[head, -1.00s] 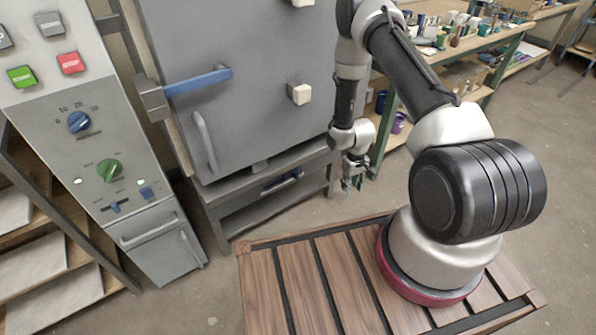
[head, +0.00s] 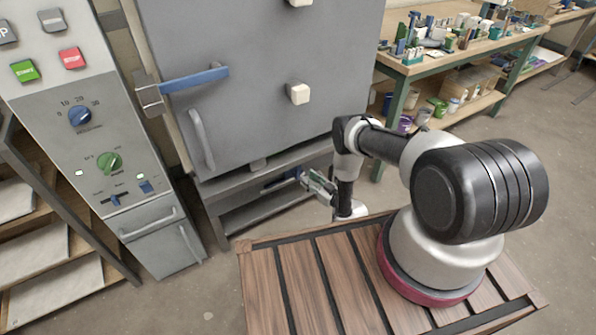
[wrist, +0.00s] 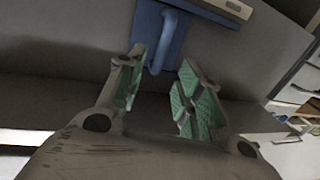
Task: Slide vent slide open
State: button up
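The vent slide is a blue plate (wrist: 148,30) with a blue loop handle (wrist: 180,25), set in the grey front beneath the kiln. In the head view a bit of the blue slide (head: 268,184) shows low under the kiln door, partly hidden by my gripper. My gripper (head: 308,180) points left at it from the right. In the wrist view my gripper (wrist: 160,85) is open, with green pads on both fingers. The handle's lower end appears between the fingertips; I cannot tell whether it is inside the grasp or just beyond. Nothing is clamped.
The grey kiln door (head: 260,70) with a blue-gripped latch (head: 195,80) stands above. A control panel (head: 85,140) with buttons and knobs is at left. A workbench (head: 450,50) with cups and tools is at back right. Floor is open at the right.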

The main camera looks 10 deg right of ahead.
aim_at(297, 177)
jog(key=x, duration=0.7)
jog(key=shift+w+a, duration=0.15)
jog(key=shift+w, duration=0.1)
jog(key=shift+a, duration=0.1)
grip_shut()
